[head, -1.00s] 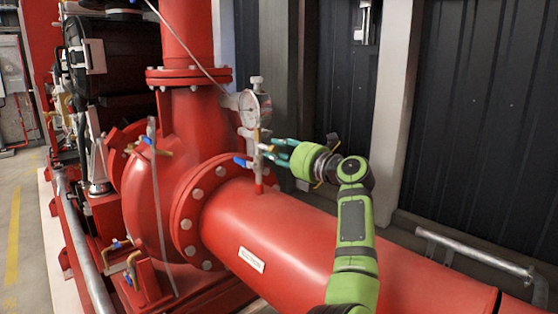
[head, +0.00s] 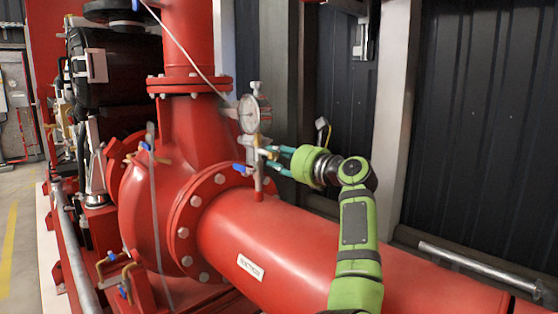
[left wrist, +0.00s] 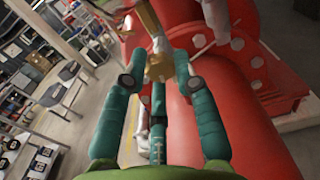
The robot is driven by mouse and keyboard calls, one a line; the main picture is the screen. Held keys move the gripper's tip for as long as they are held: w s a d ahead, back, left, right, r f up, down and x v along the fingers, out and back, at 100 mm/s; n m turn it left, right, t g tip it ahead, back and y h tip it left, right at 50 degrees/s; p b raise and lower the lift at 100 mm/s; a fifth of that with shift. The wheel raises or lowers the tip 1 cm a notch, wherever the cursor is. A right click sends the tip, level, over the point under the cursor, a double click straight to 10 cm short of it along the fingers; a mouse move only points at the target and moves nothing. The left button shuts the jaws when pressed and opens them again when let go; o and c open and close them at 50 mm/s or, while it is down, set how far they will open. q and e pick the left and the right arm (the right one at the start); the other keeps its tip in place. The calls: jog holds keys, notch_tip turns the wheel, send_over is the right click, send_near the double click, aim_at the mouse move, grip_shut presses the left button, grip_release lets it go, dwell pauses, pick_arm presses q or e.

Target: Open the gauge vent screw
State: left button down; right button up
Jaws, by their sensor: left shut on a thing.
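The pressure gauge (head: 250,114), with a white dial, stands on a metal fitting (head: 258,150) above the red pipe. A blue-handled valve (head: 240,168) sits at the fitting's lower left. My left gripper (head: 269,157), with teal fingers, reaches the fitting from the right, just below the gauge. In the left wrist view its fingers close from both sides on a brass-coloured piece (left wrist: 158,67), which looks like the gauge vent screw. The fingers hide part of it in the head view. My right gripper is not in view.
The large red pipe (head: 290,235) runs below my left arm, and the pump casing (head: 145,205) stands to the left. A thin cable (head: 185,45) crosses above the casing. A grey rail (head: 475,260) lies at right, before the dark wall panels.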

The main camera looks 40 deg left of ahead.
pick_arm(q)
jog(key=shift+r, duration=0.1)
dwell(0.4)
jog(key=c, duration=1)
grip_release()
jog(key=shift+o, duration=0.2)
jog(key=shift+d, duration=0.1)
jog(key=s+d, duration=0.1)
jog(key=d, duration=1)
jog(key=shift+d, duration=0.4)
